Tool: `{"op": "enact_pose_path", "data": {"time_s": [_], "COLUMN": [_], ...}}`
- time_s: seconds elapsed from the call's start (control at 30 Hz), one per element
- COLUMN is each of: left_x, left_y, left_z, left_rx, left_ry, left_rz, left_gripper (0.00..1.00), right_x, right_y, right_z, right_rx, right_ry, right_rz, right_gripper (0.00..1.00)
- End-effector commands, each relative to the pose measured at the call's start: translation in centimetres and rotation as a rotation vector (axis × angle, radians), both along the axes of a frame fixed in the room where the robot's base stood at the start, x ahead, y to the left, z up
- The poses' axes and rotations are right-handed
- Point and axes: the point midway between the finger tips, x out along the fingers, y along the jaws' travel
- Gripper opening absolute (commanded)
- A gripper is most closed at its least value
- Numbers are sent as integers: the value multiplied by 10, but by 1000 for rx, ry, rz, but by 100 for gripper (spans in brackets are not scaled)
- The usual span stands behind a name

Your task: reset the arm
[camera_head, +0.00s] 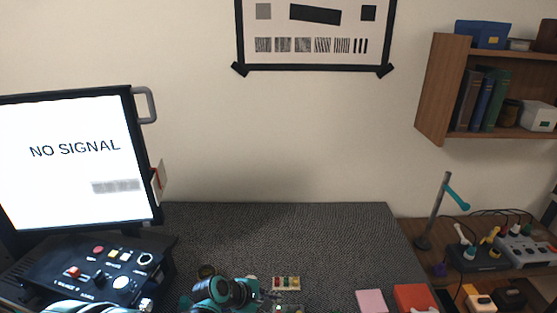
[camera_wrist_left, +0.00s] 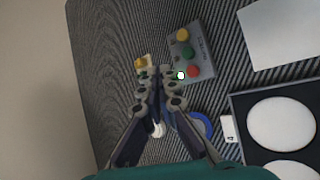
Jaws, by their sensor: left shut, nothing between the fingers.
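My left arm, teal and black, comes in low in the head view, and my left gripper (camera_head: 272,298) is near the bottom edge over the dark ribbed mat (camera_head: 290,230). In the left wrist view my left gripper (camera_wrist_left: 161,76) has its fingers together, with nothing between them. A small grey plate with yellow, green and red round knobs (camera_wrist_left: 206,64) lies just beyond the fingertips; a similar small plate (camera_head: 286,283) shows in the head view. My right gripper is not seen.
A monitor (camera_head: 75,190) reading NO SIGNAL and a control panel (camera_head: 85,260) stand at left. A pink block (camera_head: 371,301) and red box (camera_head: 415,298) are at lower right. In the wrist view, a black tray (camera_wrist_left: 241,105) holds white discs. The mat's back is clear.

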Motion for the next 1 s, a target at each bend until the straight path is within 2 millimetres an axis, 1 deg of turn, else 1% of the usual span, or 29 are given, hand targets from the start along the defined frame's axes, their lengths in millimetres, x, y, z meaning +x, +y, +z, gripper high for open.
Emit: {"op": "enact_pose_path", "data": {"time_s": [0.03,0.17,0.3,0.37,0.5,0.6,0.73,0.83,1.0], "left_x": [-7,-30,-61,-77,-114,-139,-163,-174,-180], "left_y": [7,34,66,79,110,130,149,157,163], "left_z": [10,39,66,75,91,98,101,102,102], "left_rx": [47,235,464,563,792,940,1088,1154,1196], "left_ry": [-33,-153,-276,-321,-407,-451,-482,-494,-500], "left_rz": [-28,-152,-316,-392,-577,-708,-848,-918,-961], "left_gripper": [0,0,0,0,0,0,0,0,0], "right_x": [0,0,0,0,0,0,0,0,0], "right_y": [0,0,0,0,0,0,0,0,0], "right_z": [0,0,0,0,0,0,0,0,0], "right_rx": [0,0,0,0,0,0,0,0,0], "right_ry": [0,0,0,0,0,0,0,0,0], "right_rz": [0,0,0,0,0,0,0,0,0], "right_gripper": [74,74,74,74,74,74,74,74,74]}}
